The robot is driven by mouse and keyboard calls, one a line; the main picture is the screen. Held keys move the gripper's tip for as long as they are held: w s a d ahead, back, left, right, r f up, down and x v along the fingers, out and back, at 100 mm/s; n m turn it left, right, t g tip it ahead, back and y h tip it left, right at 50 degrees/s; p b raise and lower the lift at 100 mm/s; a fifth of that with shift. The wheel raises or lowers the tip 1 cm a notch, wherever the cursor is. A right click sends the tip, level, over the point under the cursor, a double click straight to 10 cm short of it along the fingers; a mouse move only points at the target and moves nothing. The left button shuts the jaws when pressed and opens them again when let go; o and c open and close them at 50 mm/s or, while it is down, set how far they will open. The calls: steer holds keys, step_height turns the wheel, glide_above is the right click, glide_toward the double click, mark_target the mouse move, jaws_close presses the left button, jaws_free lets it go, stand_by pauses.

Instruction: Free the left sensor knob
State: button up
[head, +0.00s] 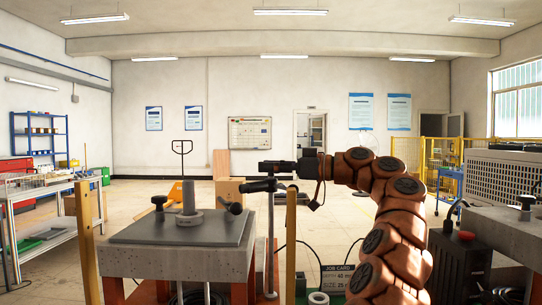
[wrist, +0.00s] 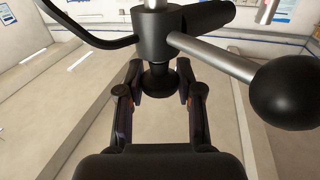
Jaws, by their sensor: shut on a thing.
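In the wrist view, a black round knob (wrist: 158,81) sits on the near end of a black cylindrical clamp body (wrist: 158,32). My gripper (wrist: 159,72) has one finger on each side of this knob and is shut on it. In the head view, my gripper (head: 277,167) reaches left from the arm, just above a black clamp arm (head: 258,186) on an upright grey rod (head: 271,235). The knob cannot be told apart from the gripper there. Whether it is the left sensor knob is not certain from these views.
A metal rod with a large black ball (wrist: 290,92) sticks out close to the right finger. A black cable (wrist: 88,38) curves off left. In the head view, a grey-topped bench (head: 180,232) carries a grey cylinder (head: 189,198). A wooden post (head: 291,240) stands beside the rod.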

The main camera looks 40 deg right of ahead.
steer(key=shift+r+n+g+y+p, duration=0.45)
steer(key=shift+n+g+y+p, duration=0.55)
steer(key=shift+p, duration=2.05)
steer(key=shift+f+n+g+y+p, duration=0.35)
steer(key=shift+n+g+y+p, duration=0.25)
steer(key=shift+p, duration=1.25)
steer(key=o, duration=1.1)
steer(key=shift+o, duration=0.2)
steer(key=b, duration=0.4)
steer(key=shift+f+m+t+h, duration=0.3)
steer(key=shift+f+m+t, duration=0.05)
steer(key=shift+m+t, duration=0.05)
steer(key=m+t+h+b, duration=0.2)
steer(key=b, duration=0.6)
steer(key=shift+s+m+t+h, duration=0.1)
steer(key=shift+m+t+h, duration=0.2)
steer(key=shift+h, duration=0.1)
steer(key=shift+m+t+h+b, duration=0.3)
steer(key=shift+h+b, duration=0.1)
steer(key=shift+b, duration=0.55)
steer(key=shift+r+m+t+h+b, duration=0.25)
steer(key=shift+m+t+h+b, duration=0.45)
steer(key=shift+h+b, duration=0.45)
